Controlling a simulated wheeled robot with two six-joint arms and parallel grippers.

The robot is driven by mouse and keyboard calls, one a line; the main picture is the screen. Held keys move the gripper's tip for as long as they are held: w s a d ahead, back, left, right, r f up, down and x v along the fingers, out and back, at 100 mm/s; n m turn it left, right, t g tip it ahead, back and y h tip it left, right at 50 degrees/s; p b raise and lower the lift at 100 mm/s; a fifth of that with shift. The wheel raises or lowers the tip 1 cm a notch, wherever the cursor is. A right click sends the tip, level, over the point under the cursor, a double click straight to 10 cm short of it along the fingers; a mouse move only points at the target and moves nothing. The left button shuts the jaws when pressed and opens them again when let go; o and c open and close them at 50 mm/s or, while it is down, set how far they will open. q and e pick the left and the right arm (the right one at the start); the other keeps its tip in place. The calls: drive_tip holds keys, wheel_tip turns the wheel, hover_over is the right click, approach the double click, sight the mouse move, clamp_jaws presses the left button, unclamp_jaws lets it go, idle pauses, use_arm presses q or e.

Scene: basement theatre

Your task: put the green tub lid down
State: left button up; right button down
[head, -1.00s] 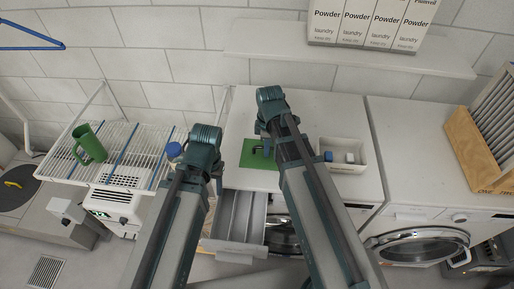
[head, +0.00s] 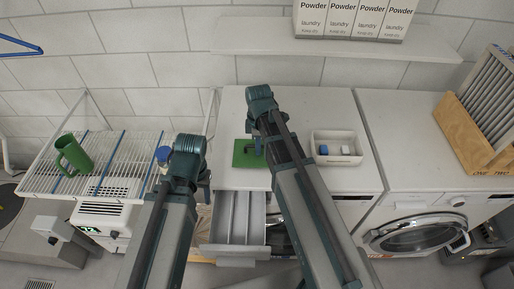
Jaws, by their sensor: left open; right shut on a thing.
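The green tub lid (head: 241,153) is a flat green square over the white top of the left machine, partly hidden by my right arm. My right gripper (head: 255,150) is shut on the lid, at a small dark part near its middle. I cannot tell whether the lid touches the top. A white tub (head: 337,158) with a blue block (head: 323,150) and a white block in it stands to the right of the lid. My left gripper (head: 204,186) is open and empty, left of the open drawer; its fingers are partly hidden.
The drawer (head: 236,220) below the lid is pulled out. A wire rack (head: 100,165) at left holds a green mug (head: 72,154). A blue-capped thing (head: 163,155) is behind my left arm. A wooden crate (head: 470,130) stands at right. The top near the tub is clear.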

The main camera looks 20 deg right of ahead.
drive_tip(key=shift+f, duration=0.15)
drive_tip(key=c, duration=0.9)
unclamp_jaws()
wheel_tip(320, 180, up, 12)
drive_tip(key=r+p, duration=0.1)
drive_tip(key=p, duration=1.1)
drive_tip(key=s+a+m+h, duration=0.1)
drive_tip(key=s+a+m, duration=0.9)
drive_tip(key=s, duration=0.4)
drive_tip(key=shift+s+a+f+m, duration=0.2)
drive_tip(key=shift+a+f+m, duration=0.05)
drive_tip(key=shift+m, duration=0.25)
